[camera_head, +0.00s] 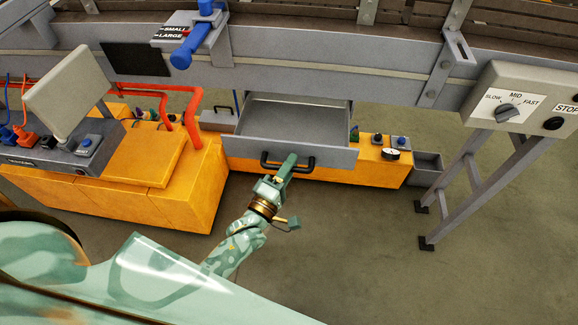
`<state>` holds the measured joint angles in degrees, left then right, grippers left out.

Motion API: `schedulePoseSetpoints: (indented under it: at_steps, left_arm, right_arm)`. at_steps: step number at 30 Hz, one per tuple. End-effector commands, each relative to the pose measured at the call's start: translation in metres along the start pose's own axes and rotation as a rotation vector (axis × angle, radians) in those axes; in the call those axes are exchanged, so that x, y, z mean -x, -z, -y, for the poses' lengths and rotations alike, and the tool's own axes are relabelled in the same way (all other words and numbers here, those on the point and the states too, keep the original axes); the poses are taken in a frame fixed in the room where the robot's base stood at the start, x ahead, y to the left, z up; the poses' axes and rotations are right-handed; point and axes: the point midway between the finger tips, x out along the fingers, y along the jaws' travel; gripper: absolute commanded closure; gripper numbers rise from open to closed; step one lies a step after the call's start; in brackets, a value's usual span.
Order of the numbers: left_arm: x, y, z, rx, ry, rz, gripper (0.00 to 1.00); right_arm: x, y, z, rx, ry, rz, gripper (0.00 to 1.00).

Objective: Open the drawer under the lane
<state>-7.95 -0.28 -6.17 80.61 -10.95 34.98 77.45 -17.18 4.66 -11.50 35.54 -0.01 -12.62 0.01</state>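The grey drawer (296,154) under the lane (300,75) is pulled out toward me, and its inside shows as bare grey. Its dark handle (270,164) is a bar across the front panel. My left gripper (289,163) is at the handle's middle, with its fingers up against the bar. The fingers look closed around the bar, but the exact contact is small in this view. My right gripper is not in view.
An orange cabinet (190,190) with a grey control box stands left of the drawer. A speed dial panel (525,100) on slanted legs is at the right. A grey open bin (428,165) sits right of the drawer. The floor in front is clear.

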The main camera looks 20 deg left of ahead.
Motion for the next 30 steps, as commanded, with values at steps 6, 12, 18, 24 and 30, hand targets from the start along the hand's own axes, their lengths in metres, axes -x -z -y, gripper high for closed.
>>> schedulePoseSetpoints:
  at_steps: [6, 12, 18, 24, 30]
  left_arm:
    - [0.002, 0.0, -0.001, 0.0, -0.001, 0.0, 0.64]
    - [0.031, 0.0, 0.0, 0.0, 0.003, 0.0, 0.64]
    - [0.087, 0.0, 0.0, 0.0, 0.005, 0.002, 0.64]
    - [0.135, 0.0, 0.001, 0.0, 0.003, 0.001, 0.64]
    - [0.159, 0.0, 0.001, 0.0, 0.001, 0.001, 0.64]
  right_arm:
    - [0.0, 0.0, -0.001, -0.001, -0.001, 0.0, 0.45]
    - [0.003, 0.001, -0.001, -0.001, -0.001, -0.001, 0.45]
    - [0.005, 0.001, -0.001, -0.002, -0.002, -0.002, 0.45]
    - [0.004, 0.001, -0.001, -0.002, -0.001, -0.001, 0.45]
    - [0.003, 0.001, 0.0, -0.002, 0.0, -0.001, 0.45]
